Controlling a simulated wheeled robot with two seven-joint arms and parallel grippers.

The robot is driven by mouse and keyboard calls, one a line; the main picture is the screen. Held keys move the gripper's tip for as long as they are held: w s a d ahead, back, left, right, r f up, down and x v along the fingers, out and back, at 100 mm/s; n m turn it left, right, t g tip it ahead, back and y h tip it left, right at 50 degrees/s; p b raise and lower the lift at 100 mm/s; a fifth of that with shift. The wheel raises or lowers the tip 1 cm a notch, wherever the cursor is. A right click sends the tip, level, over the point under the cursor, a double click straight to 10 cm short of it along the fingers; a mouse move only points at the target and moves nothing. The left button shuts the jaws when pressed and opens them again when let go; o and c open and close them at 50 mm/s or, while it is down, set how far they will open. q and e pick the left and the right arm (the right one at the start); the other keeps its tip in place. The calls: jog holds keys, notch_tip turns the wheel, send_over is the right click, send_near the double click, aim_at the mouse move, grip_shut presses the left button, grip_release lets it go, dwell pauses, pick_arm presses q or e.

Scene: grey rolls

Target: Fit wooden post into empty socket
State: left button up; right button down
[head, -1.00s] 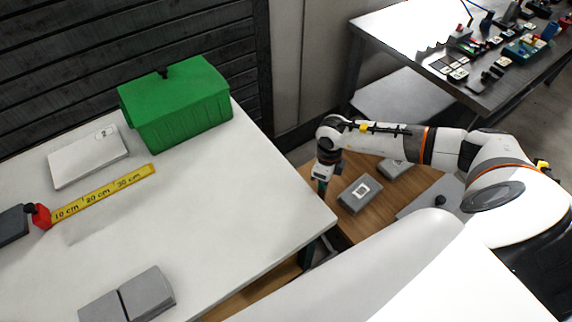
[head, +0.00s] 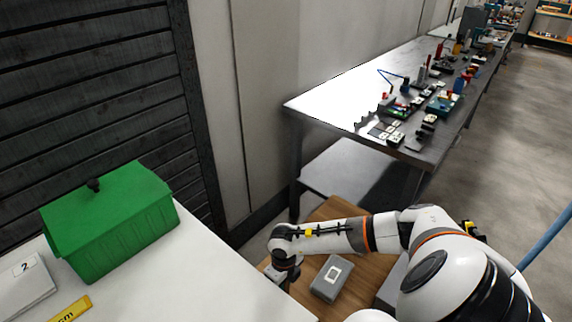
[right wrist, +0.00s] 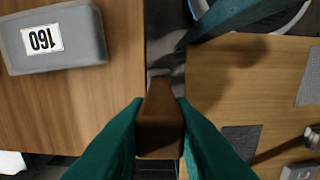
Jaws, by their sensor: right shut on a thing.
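In the right wrist view, my right gripper (right wrist: 160,108) has teal fingers closed on the brown wooden post (right wrist: 160,132), which is seen nearly end-on between them. The post is over a dark gap between two wooden surfaces. In the head view, my right gripper (head: 283,278) is low beside the white table's edge, and the post cannot be made out there. I cannot pick out an empty socket in either view. My left gripper is out of view.
A green box (head: 110,222) stands on the white table (head: 215,285). A cluttered metal bench (head: 330,103) stands behind.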

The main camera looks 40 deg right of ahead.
jog(key=shift+d+f, duration=0.1)
jog(key=shift+f, duration=0.4)
jog(key=c, duration=1.6)
grip_release()
jog(key=o, duration=0.3)
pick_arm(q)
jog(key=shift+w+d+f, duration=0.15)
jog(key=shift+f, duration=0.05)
pick_arm(e)
jog(key=shift+o, duration=0.2)
jog(key=shift+w+f, duration=0.1)
jog(key=shift+w, duration=0.05)
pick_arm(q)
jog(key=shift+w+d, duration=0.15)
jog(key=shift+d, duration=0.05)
pick_arm(e)
notch_tip(320, 180, up, 12)
jog(key=shift+r, duration=0.15)
